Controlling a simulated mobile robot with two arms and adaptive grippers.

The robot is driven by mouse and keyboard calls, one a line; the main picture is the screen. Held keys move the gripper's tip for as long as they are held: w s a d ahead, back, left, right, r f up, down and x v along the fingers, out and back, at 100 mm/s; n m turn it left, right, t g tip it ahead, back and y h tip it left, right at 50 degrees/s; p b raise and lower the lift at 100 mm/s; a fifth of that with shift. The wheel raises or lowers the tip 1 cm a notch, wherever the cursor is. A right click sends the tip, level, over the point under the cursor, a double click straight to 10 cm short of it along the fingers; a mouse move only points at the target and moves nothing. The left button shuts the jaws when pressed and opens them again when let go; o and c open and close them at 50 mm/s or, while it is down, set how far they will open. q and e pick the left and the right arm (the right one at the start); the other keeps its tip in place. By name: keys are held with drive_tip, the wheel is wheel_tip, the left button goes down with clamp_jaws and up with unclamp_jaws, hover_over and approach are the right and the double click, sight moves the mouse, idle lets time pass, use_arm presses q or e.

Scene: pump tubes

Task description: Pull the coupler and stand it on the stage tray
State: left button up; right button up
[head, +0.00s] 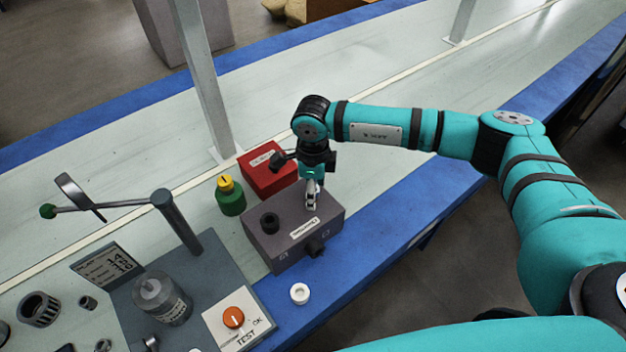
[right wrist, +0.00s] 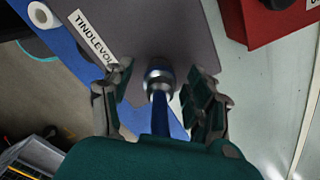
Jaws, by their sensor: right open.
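The coupler (right wrist: 159,76) shows in the right wrist view as a silver collar with a blue stem, standing against the face of a grey-purple box (right wrist: 180,35). My right gripper (right wrist: 157,88) is open, with one finger on each side of the coupler and visible gaps between. In the head view my right gripper (head: 312,190) points down at the top of the same box (head: 330,222) and mostly hides the coupler. A dark grey panel (head: 215,268) lies at the lower left; I cannot tell whether it is the stage tray. My left gripper is not in view.
A red box (head: 267,178) and a green bottle with yellow cap (head: 230,197) stand close behind the grey-purple box. A lever post (head: 178,222), a metal cylinder (head: 160,298) and a test switch plate (head: 240,320) stand left. A white ring (head: 299,293) lies on the blue edge.

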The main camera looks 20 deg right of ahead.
drive_tip(key=shift+f, duration=0.1)
drive_tip(key=c, duration=1.1)
drive_tip(key=o, duration=0.5)
drive_tip(key=shift+c, duration=0.2)
clamp_jaws()
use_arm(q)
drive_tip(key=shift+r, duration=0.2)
use_arm(e)
drive_tip(key=shift+w+r, duration=0.1)
drive_tip(key=shift+r, duration=0.5)
drive_tip(key=shift+r+p, duration=0.15)
drive_tip(key=shift+p, duration=0.15)
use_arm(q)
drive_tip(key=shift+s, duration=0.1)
